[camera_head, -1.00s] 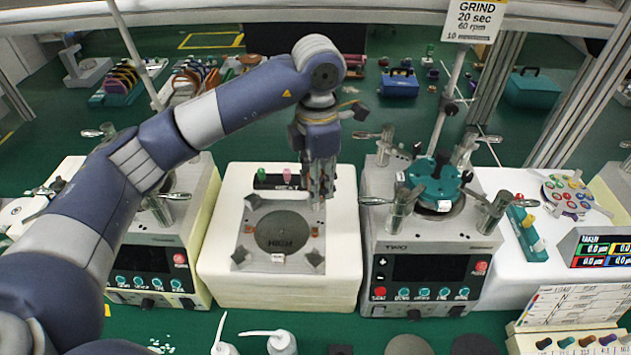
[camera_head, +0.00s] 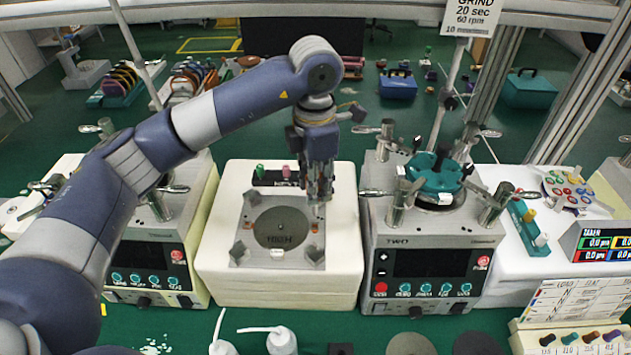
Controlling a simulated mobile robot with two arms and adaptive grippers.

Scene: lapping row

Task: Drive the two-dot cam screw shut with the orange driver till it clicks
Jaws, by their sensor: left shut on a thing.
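My left gripper (camera_head: 321,190) reaches down over the right back corner of a square metal fixture plate (camera_head: 240,256). It is shut on a slim thing, likely the orange driver, mostly hidden by the fingers. The plate carries a dark round disc (camera_head: 281,228) and corner blocks, and lies on a white block (camera_head: 275,290). Small orange-brown parts show at the plate's left and right sides. Dot marks on the cam screws are too small to read. A dark rack (camera_head: 272,180) behind the plate holds a green handle (camera_head: 260,171) and a pink handle (camera_head: 286,171). My right gripper is out of view.
A lapping machine (camera_head: 430,265) with a teal fixture (camera_head: 436,172) and upright posts stands close on the right. Another machine (camera_head: 150,265) stands on the left, partly behind my arm. Two white bottles (camera_head: 281,341) stand in front.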

